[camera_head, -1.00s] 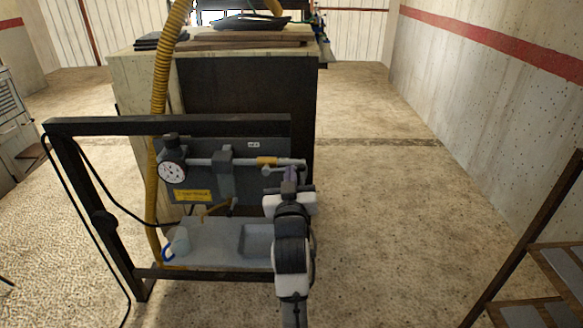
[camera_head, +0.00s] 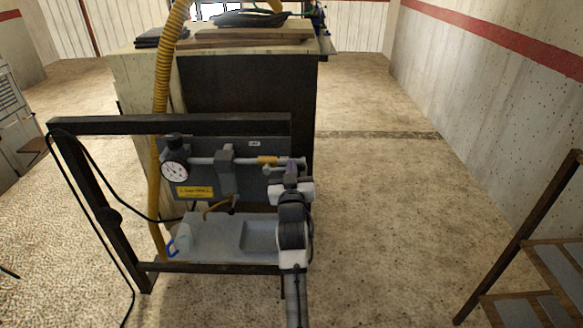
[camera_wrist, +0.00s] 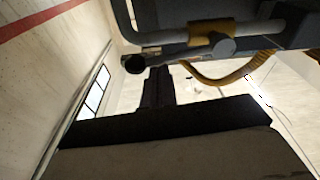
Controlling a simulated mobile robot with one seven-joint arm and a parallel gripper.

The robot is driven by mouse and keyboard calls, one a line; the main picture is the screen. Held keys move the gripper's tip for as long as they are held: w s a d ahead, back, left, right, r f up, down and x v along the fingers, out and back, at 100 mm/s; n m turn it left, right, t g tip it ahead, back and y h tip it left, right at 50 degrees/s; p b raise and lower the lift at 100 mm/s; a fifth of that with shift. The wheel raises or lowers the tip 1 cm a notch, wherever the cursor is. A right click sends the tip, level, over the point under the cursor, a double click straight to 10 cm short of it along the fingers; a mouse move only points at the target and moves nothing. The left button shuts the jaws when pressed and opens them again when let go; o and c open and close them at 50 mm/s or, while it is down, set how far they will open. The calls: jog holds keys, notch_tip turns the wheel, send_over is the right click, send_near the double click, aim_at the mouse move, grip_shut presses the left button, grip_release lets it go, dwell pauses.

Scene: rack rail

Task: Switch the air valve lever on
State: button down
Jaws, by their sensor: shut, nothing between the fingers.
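The air valve (camera_head: 267,161) shows as a yellow band on the grey pipe at the right of the dark panel. The yellow band also shows in the wrist view (camera_wrist: 208,34). There a grey lever (camera_wrist: 180,57) runs from the valve leftward, roughly along the pipe, to a dark round end. My gripper (camera_wrist: 157,70) is shut and empty, its dark fingertips close by the lever's end. I cannot tell whether they touch it. In the head view my gripper (camera_head: 293,176) is just below the pipe's right end and hides part of the lever.
A round gauge (camera_head: 175,172) and a grey fitting (camera_head: 226,158) sit on the pipe to the left. A grey tray (camera_head: 215,235) with a blue-handled mug (camera_head: 181,240) is below. A dark frame (camera_head: 170,125) surrounds the panel.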

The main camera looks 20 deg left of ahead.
jog(key=shift+d+f+b, duration=0.15)
jog(key=shift+f+b, duration=0.85)
